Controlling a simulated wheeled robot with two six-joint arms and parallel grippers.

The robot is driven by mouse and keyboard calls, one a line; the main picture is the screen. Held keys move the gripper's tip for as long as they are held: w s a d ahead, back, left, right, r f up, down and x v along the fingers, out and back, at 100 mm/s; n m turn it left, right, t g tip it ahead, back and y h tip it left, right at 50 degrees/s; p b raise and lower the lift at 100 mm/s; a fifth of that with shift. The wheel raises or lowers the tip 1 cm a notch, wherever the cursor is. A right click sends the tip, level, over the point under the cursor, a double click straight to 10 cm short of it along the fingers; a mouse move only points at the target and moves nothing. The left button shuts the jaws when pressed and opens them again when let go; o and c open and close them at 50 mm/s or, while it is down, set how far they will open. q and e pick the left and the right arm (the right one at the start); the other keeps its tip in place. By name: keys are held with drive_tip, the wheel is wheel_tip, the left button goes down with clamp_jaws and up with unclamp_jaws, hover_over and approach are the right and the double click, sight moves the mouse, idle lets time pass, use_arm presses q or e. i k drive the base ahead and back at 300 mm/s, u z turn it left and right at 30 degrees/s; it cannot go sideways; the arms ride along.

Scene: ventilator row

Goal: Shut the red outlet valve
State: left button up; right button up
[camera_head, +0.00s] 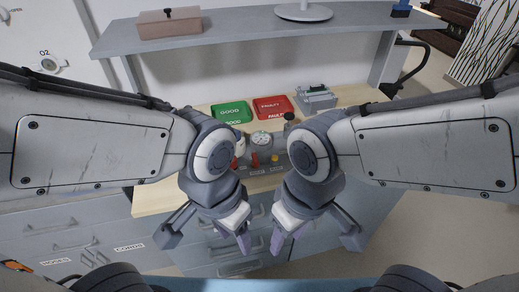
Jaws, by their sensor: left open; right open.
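A grey device with a round white gauge (260,139) sits on the wooden bench between my two wrists. On its front is an upright red part (254,160), with a yellow knob (275,158) to its right. Another red part (234,163) shows at its left, partly hidden by my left wrist. I cannot tell for sure which red part is the outlet valve, or how it is turned. My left gripper (206,238) is open and empty, in front of the bench edge. My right gripper (315,240) is open and empty, likewise apart from the device.
A green GOOD tray (230,112) and a red FAULTY tray (272,107) lie behind the device. A grey box (318,101) stands right of them. A shelf (240,30) overhangs the bench (152,202). Drawers (62,238) are below.

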sight(255, 161)
drive_tip(key=u, duration=0.55)
drive_tip(key=k, duration=1.2)
drive_tip(key=z, duration=0.3)
drive_tip(key=i, duration=0.55)
drive_tip(key=z, duration=0.5)
drive_tip(key=i, duration=1.2)
drive_tip(key=u, duration=0.75)
